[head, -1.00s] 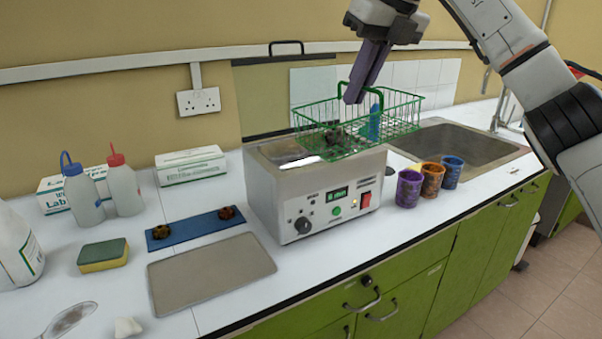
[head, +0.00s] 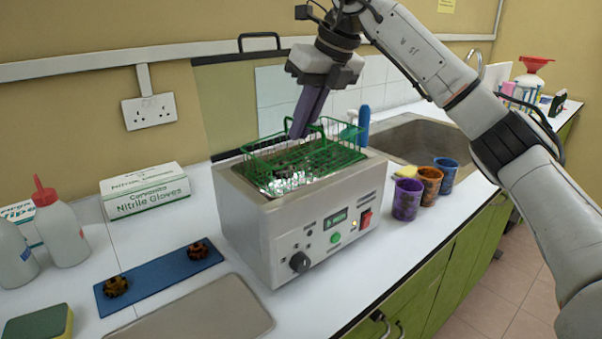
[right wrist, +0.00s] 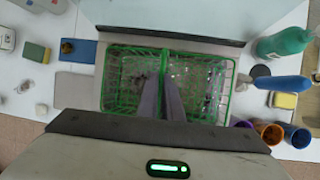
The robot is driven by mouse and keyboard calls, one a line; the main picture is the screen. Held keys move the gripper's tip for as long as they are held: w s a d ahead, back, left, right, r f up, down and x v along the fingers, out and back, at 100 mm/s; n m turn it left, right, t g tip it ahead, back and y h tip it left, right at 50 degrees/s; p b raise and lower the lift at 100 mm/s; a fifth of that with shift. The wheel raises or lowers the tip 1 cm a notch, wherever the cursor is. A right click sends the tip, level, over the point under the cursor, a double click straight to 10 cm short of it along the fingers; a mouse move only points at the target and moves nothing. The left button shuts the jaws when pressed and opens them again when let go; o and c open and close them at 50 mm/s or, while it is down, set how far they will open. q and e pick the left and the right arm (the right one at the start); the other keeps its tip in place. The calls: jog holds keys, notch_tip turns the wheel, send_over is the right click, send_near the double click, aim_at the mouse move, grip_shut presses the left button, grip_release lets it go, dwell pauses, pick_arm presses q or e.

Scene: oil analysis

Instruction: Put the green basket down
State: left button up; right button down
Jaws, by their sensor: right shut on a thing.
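The green wire basket (head: 305,160) sits in the open top of the grey ultrasonic bath (head: 335,222), its rim a little above the bath's edge. My right gripper (head: 298,132) is shut on the basket's handle from above. In the right wrist view, the basket (right wrist: 210,70) lies within the bath opening and the gripper's fingers (right wrist: 162,90) meet at its handle bar. A dark part shows inside the basket's left half. Whether the basket touches the bath floor cannot be seen. My left gripper is not in view.
Purple, orange and blue cups (head: 407,199) stand right of the bath, near the sink (head: 425,142). A blue mat (head: 160,277) with two rusty parts and a grey tray (head: 205,312) lie to the left. The lid panel stands behind.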

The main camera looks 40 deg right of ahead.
notch_tip(320, 180, down, 8)
jog(key=shift+f+b, duration=0.25)
jog(key=shift+b, duration=0.15)
jog(key=c, duration=2)
grip_release()
jog(key=shift+o, duration=0.3)
jog(key=shift+r, duration=0.1)
jog(key=v, duration=1.2)
jog(key=shift+p, duration=0.4)
jog(key=shift+w, duration=0.15)
